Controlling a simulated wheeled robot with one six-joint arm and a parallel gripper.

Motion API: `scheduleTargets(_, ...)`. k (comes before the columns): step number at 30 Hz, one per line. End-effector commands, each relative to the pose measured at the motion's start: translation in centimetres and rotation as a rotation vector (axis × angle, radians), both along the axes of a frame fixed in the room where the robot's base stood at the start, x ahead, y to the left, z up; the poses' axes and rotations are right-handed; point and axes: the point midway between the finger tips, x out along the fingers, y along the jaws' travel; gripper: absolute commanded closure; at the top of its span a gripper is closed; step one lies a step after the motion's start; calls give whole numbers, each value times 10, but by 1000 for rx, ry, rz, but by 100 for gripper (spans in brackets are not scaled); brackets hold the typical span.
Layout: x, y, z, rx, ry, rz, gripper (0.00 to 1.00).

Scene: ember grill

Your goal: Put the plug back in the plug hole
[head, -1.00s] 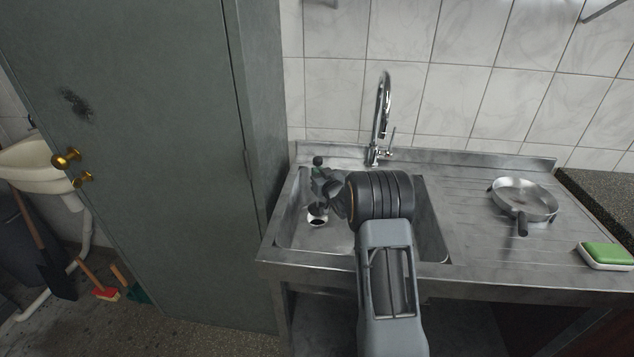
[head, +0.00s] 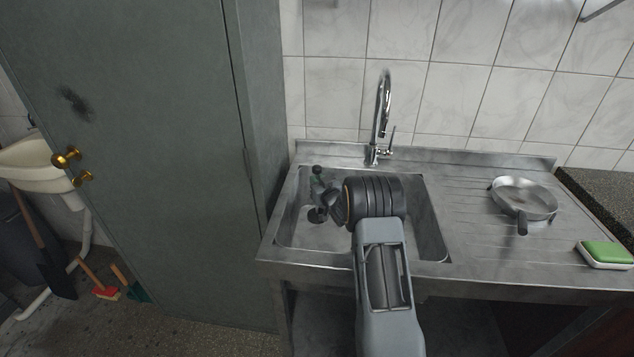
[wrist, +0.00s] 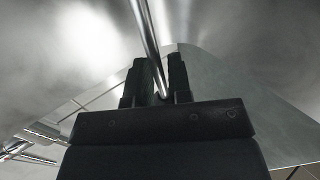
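The plug has a dark base (head: 317,215), a thin stem and a black knob (head: 317,169) on top. It stands about upright in the left part of the sink basin (head: 415,225). My gripper (head: 320,188) is shut on its stem, below the knob. In the wrist view, the shiny metal stem (wrist: 148,35) runs between the two black fingers of my gripper (wrist: 160,78). The plug hole is hidden under the dark base. I cannot tell whether the base is seated in it or just above it.
A chrome tap (head: 382,120) stands behind the basin. A pan (head: 525,198) lies on the draining board (head: 460,205), with a green sponge (head: 607,252) in a dish at its right.

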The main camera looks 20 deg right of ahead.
Motion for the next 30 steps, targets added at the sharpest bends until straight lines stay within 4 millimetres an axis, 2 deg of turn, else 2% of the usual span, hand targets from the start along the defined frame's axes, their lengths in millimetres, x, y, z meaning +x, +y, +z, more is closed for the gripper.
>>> scheduleTargets(1,0,0,0,0,0,0,76)
scheduleTargets(5,0,0,0,0,0,0,65)
scheduleTargets(15,-1,0,6,0,0,0,65)
scheduleTargets(20,-25,-3,3,1,0,-2,65)
scheduleTargets(30,-90,-7,3,0,0,-2,65)
